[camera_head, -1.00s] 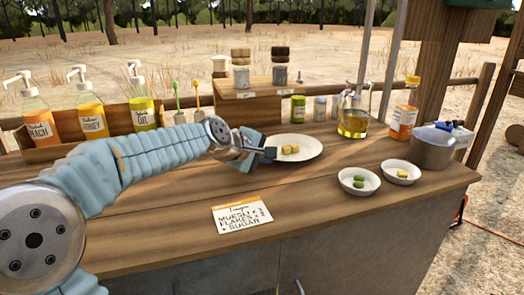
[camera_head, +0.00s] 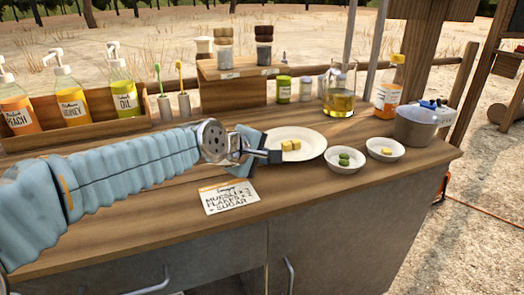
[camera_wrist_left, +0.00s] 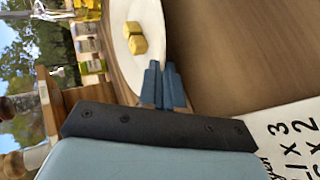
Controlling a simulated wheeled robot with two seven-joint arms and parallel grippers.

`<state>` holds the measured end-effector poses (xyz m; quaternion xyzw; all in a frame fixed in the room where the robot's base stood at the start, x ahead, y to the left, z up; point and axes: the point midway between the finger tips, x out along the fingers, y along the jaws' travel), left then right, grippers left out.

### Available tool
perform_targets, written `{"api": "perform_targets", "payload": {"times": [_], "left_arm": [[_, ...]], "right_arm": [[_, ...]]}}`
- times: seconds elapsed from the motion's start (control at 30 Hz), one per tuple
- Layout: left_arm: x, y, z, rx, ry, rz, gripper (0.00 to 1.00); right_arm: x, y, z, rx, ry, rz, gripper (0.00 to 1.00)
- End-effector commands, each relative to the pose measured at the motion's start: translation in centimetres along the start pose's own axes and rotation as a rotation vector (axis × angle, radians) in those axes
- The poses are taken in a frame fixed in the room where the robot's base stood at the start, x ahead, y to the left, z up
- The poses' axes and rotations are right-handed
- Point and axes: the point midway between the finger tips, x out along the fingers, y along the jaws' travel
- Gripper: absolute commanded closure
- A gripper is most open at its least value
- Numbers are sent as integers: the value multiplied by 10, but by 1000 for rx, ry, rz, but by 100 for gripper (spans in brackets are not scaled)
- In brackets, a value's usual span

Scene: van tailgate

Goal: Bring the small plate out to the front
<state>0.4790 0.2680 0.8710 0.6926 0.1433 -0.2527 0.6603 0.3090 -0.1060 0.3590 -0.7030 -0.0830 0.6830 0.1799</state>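The small white plate (camera_head: 310,147) lies at the middle of the wooden counter with yellow cubes (camera_head: 291,145) on it. In the wrist view the plate (camera_wrist_left: 153,30) fills the upper middle, with two cubes (camera_wrist_left: 136,37) visible. My left gripper (camera_head: 275,157) is at the plate's left front rim. In the wrist view its fingers (camera_wrist_left: 161,72) are close together at the rim and look shut on it. The pinched bit of rim is hidden. I cannot tell whether the plate is slightly raised. My right gripper is not in view.
A bowl with green pieces (camera_head: 344,167) stands just right of the plate, beside a bowl with a yellow piece (camera_head: 398,153). A paper card (camera_head: 229,197) lies in front, left. The counter front right of it is clear.

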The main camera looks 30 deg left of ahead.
Motion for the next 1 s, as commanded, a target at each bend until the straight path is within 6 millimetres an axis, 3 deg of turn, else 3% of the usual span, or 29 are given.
{"api": "perform_targets", "payload": {"times": [0.17, 0.3, 0.4, 0.77, 0.87, 1.0], "left_arm": [[1, -2, 1, -1, -3, -7, 100], [1, -2, 1, -1, -2, -5, 77], [1, -2, 0, -1, -2, -6, 66], [-4, -4, 0, -1, -1, -9, 66], [-17, -3, 0, -1, 1, -6, 66], [-50, -1, 0, 1, 1, 1, 66]], "right_arm": [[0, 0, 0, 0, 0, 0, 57], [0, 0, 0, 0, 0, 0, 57], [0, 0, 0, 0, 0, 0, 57], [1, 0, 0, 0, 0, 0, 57], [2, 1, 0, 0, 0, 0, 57], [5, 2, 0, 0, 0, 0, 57]]}}
